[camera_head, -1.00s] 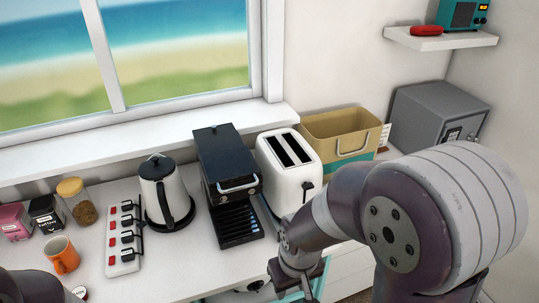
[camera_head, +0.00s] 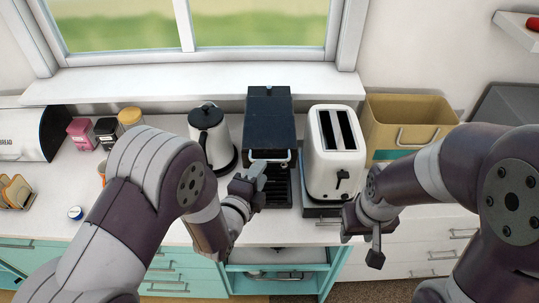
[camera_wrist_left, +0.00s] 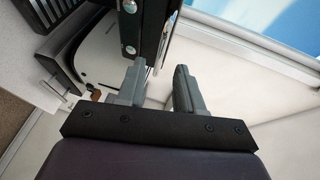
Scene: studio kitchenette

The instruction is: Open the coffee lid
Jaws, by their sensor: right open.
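The black coffee machine (camera_head: 270,125) stands on the counter between kettle and toaster. Its dark top looks closed, with a silver handle (camera_head: 270,156) at the front edge. My left gripper (camera_head: 256,180) is in front of the machine, just below and left of the handle. In the left wrist view its two fingers (camera_wrist_left: 159,80) are apart with nothing between them, and the machine's dark side (camera_wrist_left: 137,25) is close beyond the left finger. Contact cannot be told. My right gripper (camera_head: 368,238) is open and empty, in front of the counter edge below the toaster.
A white kettle (camera_head: 212,137) stands left of the machine and a white toaster (camera_head: 333,165) close on its right. A tan bin (camera_head: 405,112) is further right. Canisters (camera_head: 107,129) and a bread box (camera_head: 30,130) are at the left. The window sill (camera_head: 200,83) runs behind.

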